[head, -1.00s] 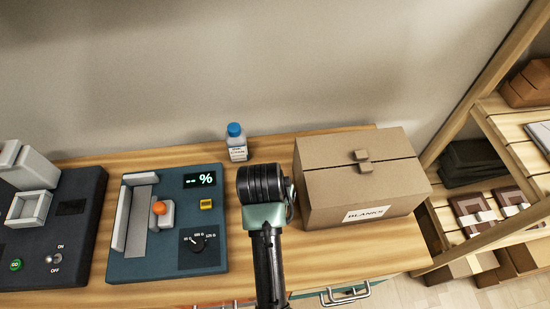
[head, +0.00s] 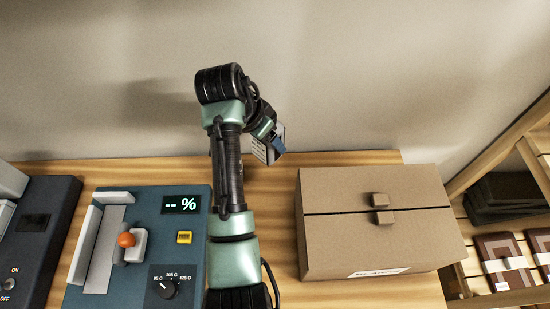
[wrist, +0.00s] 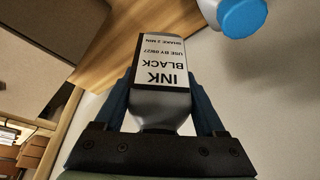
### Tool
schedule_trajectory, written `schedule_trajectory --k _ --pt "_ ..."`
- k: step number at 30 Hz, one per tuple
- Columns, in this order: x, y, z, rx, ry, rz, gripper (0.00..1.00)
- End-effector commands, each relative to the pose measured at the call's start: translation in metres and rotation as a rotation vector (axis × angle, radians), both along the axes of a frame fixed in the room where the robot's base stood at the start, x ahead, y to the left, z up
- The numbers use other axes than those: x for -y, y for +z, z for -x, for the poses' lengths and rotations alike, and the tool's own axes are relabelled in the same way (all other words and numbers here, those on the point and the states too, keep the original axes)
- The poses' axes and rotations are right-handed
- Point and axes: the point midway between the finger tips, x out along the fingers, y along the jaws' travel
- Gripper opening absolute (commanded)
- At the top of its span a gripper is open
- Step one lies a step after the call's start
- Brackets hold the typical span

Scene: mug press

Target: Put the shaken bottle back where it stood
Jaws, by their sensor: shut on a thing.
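My gripper (wrist: 163,85) is shut on the ink bottle (wrist: 166,60), with one blue finger on each side of it. The bottle has a white label reading "INK BLACK", upside down in the wrist view, and a grey end toward my palm. In the head view my gripper (head: 274,138) is near the wall, at the table's back edge, and part of the bottle's label (head: 260,151) shows. The bottle's far end overlaps the wood in the wrist view; I cannot tell whether it touches.
A white bottle with a blue cap (wrist: 243,14) is close by at the upper right of the wrist view. A closed cardboard box (head: 375,240) stands right of my arm on the wooden table (head: 345,159). A blue scale-like device (head: 140,270) stands left.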

Motion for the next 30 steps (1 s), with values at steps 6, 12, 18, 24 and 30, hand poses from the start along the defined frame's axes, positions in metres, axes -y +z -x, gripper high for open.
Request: schedule_trajectory --k 6,12,18,24,30 --pt "0.000 -0.037 0.001 -0.004 0.001 0.001 0.00" --pt "0.000 -0.060 0.000 -0.001 0.001 0.001 0.00" --pt "0.000 -0.087 0.000 -0.002 0.001 0.000 0.00" --pt "0.000 -0.097 0.000 0.002 0.001 -0.001 0.00" --pt "0.000 -0.097 0.000 0.002 0.001 -0.001 0.00"
